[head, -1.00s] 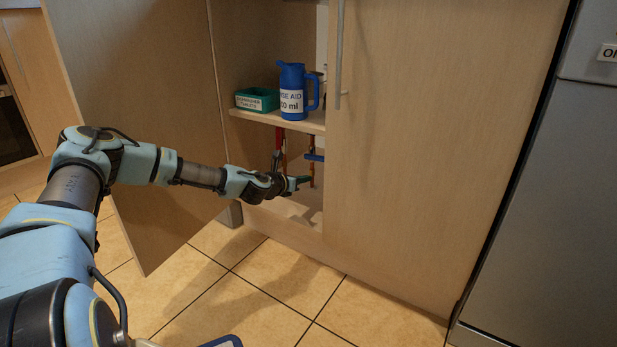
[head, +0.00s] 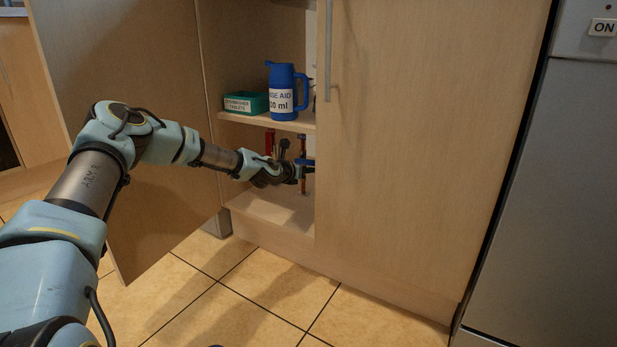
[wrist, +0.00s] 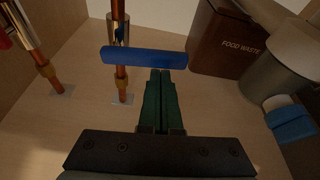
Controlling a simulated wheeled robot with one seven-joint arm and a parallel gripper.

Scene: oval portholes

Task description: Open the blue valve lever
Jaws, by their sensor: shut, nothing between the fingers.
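The blue valve lever (wrist: 145,57) lies crosswise in front of a copper pipe (wrist: 121,85) in the wrist view. Its edge also shows in the head view (head: 309,162), inside the cupboard below the shelf. My gripper (wrist: 160,73) is shut and empty, its green fingers side by side. The fingertips are at the lower edge of the lever, right of the pipe. I cannot tell whether they touch it. In the head view my gripper (head: 295,172) reaches into the cupboard at about lever height and hides part of the pipes.
A second pipe (wrist: 38,60) with a red part stands to the left. A brown food waste bin (wrist: 228,45) stands to the right. The shelf (head: 250,120) above holds a blue jug (head: 282,75) and a green box (head: 243,103). The right cupboard door (head: 400,150) is shut.

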